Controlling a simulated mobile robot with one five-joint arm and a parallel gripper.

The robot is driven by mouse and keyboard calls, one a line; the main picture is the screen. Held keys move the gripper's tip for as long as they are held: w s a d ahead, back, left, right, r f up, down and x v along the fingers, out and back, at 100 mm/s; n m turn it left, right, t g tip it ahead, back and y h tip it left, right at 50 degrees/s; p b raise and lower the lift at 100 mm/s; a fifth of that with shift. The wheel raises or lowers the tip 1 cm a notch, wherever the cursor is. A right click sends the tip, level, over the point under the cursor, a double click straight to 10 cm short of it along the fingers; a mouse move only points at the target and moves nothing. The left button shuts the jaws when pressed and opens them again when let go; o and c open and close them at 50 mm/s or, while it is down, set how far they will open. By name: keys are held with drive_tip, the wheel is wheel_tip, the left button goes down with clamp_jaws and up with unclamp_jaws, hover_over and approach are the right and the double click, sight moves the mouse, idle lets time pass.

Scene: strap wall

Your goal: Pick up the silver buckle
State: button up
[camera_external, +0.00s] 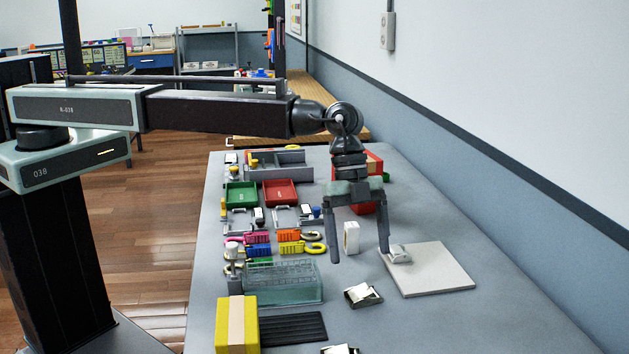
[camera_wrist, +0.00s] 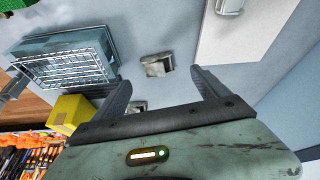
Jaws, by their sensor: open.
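Silver buckles lie in more than one place, and I cannot tell which one the task means. One silver buckle (camera_external: 362,295) with a dark base lies on the grey table near the pale board; in the wrist view this buckle (camera_wrist: 157,65) appears between my finger ends. Another silver buckle (camera_external: 398,254) sits on the pale board (camera_external: 440,272). A third (camera_external: 340,349) is cut off at the bottom edge. My gripper (camera_external: 360,257) points down, open and empty, above the table; its fingers (camera_wrist: 158,78) also show wide apart in the wrist view.
A clear rack (camera_external: 290,287) and a yellow box (camera_external: 237,325) stand to the left, with a black ribbed mat (camera_external: 292,328) beside them. A white upright block (camera_external: 351,238) stands behind the gripper. Green (camera_external: 241,194) and red (camera_external: 281,192) trays lie farther back. The table's right side is clear.

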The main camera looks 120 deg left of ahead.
sight(364, 289)
drive_tip(key=b+x, duration=0.3)
drive_tip(key=x, duration=0.1)
drive_tip(key=b+x, duration=0.4)
drive_tip(key=shift+d, duration=0.25)
drive_tip(key=shift+r, duration=0.25)
drive_tip(key=c, duration=1.6)
drive_tip(key=shift+o, duration=0.2)
wheel_tip(364, 289, up, 10)
drive_tip(key=p, duration=1)
